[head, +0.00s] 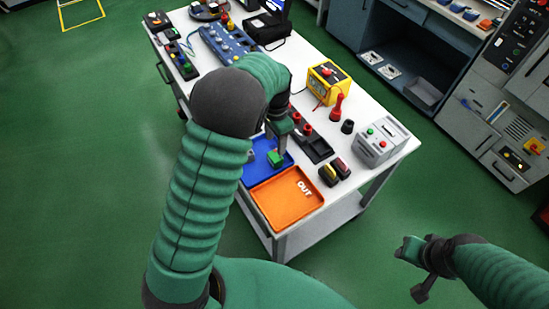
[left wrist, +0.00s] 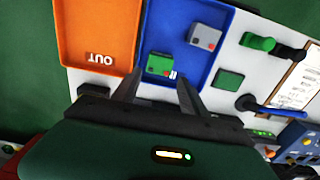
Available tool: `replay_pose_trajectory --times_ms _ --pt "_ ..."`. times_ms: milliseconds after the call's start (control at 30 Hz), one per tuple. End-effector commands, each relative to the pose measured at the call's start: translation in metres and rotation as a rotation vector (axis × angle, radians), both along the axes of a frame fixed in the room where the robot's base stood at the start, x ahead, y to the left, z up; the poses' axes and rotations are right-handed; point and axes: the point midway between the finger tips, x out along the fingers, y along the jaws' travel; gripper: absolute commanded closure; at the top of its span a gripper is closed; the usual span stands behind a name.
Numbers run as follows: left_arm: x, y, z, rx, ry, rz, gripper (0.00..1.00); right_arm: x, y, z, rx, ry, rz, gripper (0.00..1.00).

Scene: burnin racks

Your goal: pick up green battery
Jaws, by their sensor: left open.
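The green battery (head: 275,158) lies in the blue tray (head: 258,172) on the white table. In the left wrist view the green battery (left wrist: 160,65) shows its dark end, with a small red and white mark beside it. My left gripper (head: 279,148) reaches down over the blue tray. Its fingers (left wrist: 158,82) are apart, and the battery appears just beyond and between their tips; I cannot tell whether they touch it. My right gripper (head: 420,268) hangs over the floor at lower right, away from the table; its jaw state is unclear.
An orange tray (head: 285,200) marked OUT adjoins the blue one. A grey battery-like block (left wrist: 206,37) lies farther inside the blue tray. Black and red blocks (head: 334,172), a grey box (head: 378,143) and a yellow device (head: 328,84) crowd the table nearby.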

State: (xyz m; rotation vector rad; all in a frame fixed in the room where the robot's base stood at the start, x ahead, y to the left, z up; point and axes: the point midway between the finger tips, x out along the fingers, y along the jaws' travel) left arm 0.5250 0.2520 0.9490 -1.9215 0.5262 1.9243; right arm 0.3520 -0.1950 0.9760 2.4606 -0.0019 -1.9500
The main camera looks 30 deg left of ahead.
Motion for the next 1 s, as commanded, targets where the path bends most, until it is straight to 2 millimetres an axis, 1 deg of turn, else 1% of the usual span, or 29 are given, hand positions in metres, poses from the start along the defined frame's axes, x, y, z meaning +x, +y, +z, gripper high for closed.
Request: replay_pose_trajectory --times_ms 33,100,267,400,500,600,767,867,1000 --pt "-0.001 0.000 -0.012 0.001 0.004 0.000 0.49 0.000 0.000 0.000 0.000 0.000 0.000 0.64" --pt "0.000 0.000 -0.024 0.000 0.001 -0.001 0.49 0.000 0.000 0.000 0.000 0.000 0.000 0.64" --pt "-0.002 0.001 -0.040 0.001 0.001 0.000 0.49 0.000 0.000 0.002 0.000 0.000 0.000 0.64" --pt "-0.004 0.002 -0.065 0.000 0.002 0.001 0.49 0.000 0.000 0.006 0.000 0.000 0.000 0.64" --pt "-0.003 0.002 -0.081 0.000 0.001 0.000 0.49 0.000 0.000 0.006 0.000 0.000 0.000 0.64" --pt "-0.003 0.002 -0.087 0.000 -0.001 0.000 0.49 0.000 0.000 0.006 0.000 0.000 0.000 0.64" --pt "-0.003 0.002 -0.087 -0.001 -0.003 0.000 0.49 0.000 0.000 0.006 0.000 0.000 0.000 0.64" --pt "-0.003 0.002 -0.087 -0.001 -0.003 0.000 0.61 0.000 0.000 0.006 0.000 0.000 0.000 0.64" --pt "-0.003 0.002 -0.087 0.000 -0.002 0.000 0.79 0.000 0.000 0.006 0.000 0.000 0.000 0.64"
